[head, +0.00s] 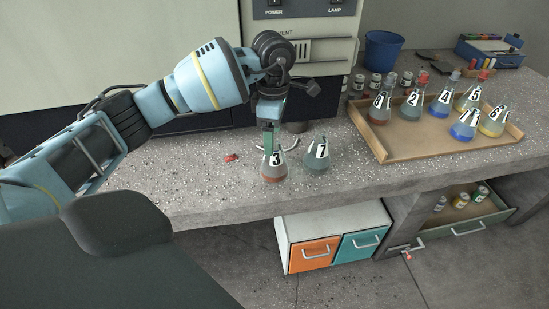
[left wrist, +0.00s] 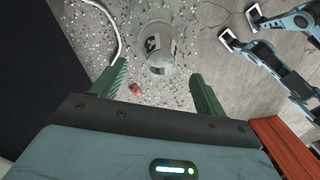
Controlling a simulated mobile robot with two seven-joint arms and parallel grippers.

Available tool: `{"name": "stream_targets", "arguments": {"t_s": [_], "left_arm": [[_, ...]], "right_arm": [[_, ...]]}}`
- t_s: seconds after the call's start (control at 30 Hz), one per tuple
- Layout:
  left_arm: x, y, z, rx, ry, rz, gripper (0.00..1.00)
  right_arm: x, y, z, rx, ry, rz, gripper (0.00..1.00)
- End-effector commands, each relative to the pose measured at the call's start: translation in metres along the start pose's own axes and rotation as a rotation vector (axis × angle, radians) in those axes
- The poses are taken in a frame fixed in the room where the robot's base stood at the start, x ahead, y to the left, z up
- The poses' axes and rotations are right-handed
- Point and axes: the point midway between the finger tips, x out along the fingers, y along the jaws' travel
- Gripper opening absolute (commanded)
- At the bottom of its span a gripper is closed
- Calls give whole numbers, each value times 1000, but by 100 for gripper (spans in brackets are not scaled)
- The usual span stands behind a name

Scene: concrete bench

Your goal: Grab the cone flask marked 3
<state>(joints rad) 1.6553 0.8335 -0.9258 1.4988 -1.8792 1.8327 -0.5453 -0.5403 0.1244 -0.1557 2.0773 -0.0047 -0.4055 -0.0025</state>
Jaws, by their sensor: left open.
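The cone flask marked 3 (head: 273,174) stands upright near the bench's front edge, with reddish liquid low inside. My left gripper (head: 270,128) is directly above it, pointing down, and partly hides its neck. In the left wrist view, the flask (left wrist: 157,45) shows between and beyond the open green fingertips of my left gripper (left wrist: 160,70), its label turned sideways. Nothing is held. Whether the fingers touch the neck cannot be told. My right gripper is not in view.
A flask marked 7 (head: 317,158) stands close on the right. A red scrap (head: 231,158) lies to the left, and a white curved piece (head: 291,144) behind. A wooden tray (head: 447,152) with several flasks is at right. The bench's left part is clear.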

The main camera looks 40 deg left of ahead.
Motion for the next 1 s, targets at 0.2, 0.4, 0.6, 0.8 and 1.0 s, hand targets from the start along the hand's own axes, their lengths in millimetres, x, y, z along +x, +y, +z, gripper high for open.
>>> {"name": "stream_targets", "arguments": {"t_s": [0.2,0.4,0.6,0.8,1.0], "left_arm": [[30,1,4,-1,1,-4,74],[47,1,4,0,-1,-1,74],[47,2,4,1,-1,0,71],[47,2,4,1,-1,-1,45],[47,2,4,1,-1,-1,19]], "right_arm": [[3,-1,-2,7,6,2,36],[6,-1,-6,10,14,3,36],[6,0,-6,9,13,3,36],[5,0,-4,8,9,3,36],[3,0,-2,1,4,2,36]]}}
